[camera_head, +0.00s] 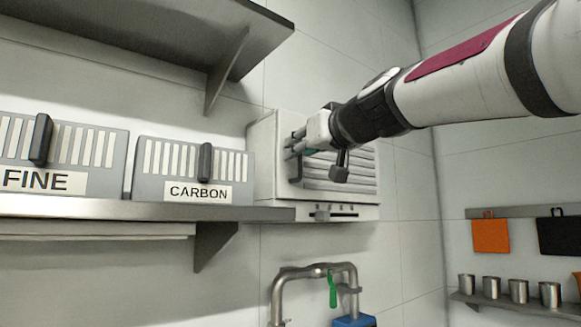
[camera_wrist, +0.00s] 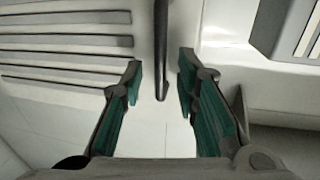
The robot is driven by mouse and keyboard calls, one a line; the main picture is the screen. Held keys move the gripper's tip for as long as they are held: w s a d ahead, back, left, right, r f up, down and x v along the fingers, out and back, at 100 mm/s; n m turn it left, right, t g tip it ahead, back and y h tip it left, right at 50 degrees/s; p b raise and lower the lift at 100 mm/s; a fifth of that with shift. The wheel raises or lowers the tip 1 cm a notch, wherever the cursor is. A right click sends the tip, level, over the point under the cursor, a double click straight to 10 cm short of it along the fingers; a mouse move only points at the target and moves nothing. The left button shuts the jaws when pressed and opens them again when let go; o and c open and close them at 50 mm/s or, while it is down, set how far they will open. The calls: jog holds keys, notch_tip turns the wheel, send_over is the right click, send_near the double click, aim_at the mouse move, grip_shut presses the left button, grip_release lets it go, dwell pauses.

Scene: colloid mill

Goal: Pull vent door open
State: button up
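The vent door (camera_head: 345,176) is a white louvred panel on a white wall-mounted box in the head view. Its slats also show at the upper left of the wrist view (camera_wrist: 70,41). A dark upright bar handle (camera_wrist: 161,50) stands beside the slats in the wrist view. My gripper (camera_head: 294,146) is at the left part of the vent front and partly hides the handle. In the wrist view my gripper (camera_wrist: 159,72) is open, with teal-padded fingers on either side of the handle's lower end. Gaps show on both sides; neither finger touches the handle.
A metal shelf (camera_head: 150,211) to the left holds the FINE filter box (camera_head: 62,150) and the CARBON filter box (camera_head: 195,168). An upper shelf (camera_head: 150,30) hangs above. A slider panel (camera_head: 335,213) and bent pipes (camera_head: 290,274) are below the vent.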

jog(key=shift+c, duration=0.4)
grip_shut()
jog(key=shift+d, duration=0.1)
